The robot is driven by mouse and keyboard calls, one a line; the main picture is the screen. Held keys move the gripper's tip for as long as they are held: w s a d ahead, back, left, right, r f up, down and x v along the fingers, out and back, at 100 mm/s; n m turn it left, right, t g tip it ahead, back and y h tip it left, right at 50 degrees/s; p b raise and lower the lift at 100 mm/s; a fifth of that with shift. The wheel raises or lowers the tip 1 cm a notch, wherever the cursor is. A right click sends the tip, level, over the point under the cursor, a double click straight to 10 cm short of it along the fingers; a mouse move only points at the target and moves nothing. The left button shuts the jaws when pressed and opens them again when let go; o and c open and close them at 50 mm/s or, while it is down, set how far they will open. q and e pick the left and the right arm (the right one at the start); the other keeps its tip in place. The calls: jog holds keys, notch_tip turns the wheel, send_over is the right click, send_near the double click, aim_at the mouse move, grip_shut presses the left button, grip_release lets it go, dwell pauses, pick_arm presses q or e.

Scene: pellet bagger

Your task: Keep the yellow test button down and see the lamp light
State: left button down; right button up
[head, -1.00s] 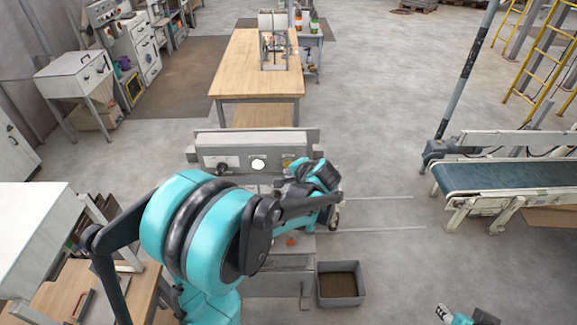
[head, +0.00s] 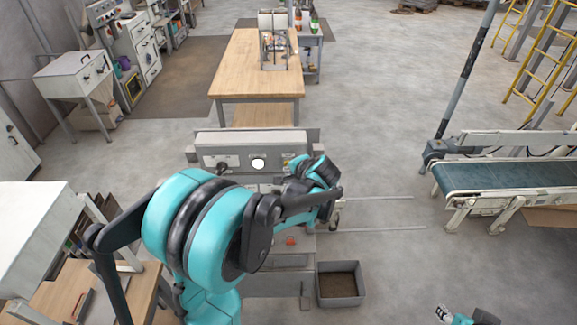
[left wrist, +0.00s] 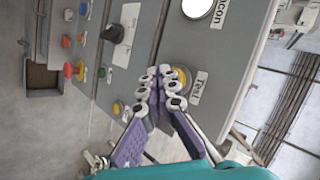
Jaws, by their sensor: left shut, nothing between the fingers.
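The yellow test button (left wrist: 183,76) sits beside the label "Test" on a grey panel, partly covered by my left fingertips. My left gripper (left wrist: 161,86) is shut and empty, its tips at the button's edge; I cannot tell whether they press it. In the head view my left wrist is in front of the panel (head: 250,142) and its fingertips are hard to make out. A round lamp (head: 258,163) looks plain white there; its lower part also shows in the left wrist view (left wrist: 197,6), beside a label ending "acon". My right gripper (head: 442,313) is at the bottom right edge, small and unclear.
A black selector knob (left wrist: 115,34) and several coloured buttons share the panel. A grey bin (head: 340,284) stands on the floor at the machine's right. A conveyor (head: 500,177) stands further right, with open floor between. A wooden table (head: 245,70) is behind the panel.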

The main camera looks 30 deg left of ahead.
pick_arm(q)
jog(key=shift+w+a, duration=0.25)
jog(key=shift+w, duration=0.2)
dwell(2.4)
jog(key=shift+s+d, duration=0.45)
jog(key=shift+s, duration=0.35)
jog(key=shift+s+d, duration=0.45)
jog(key=shift+s, duration=0.25)
jog(key=shift+s+d, duration=0.4)
jog(key=shift+s, duration=0.3)
jog(key=shift+s+d, duration=0.45)
jog(key=shift+s, duration=0.25)
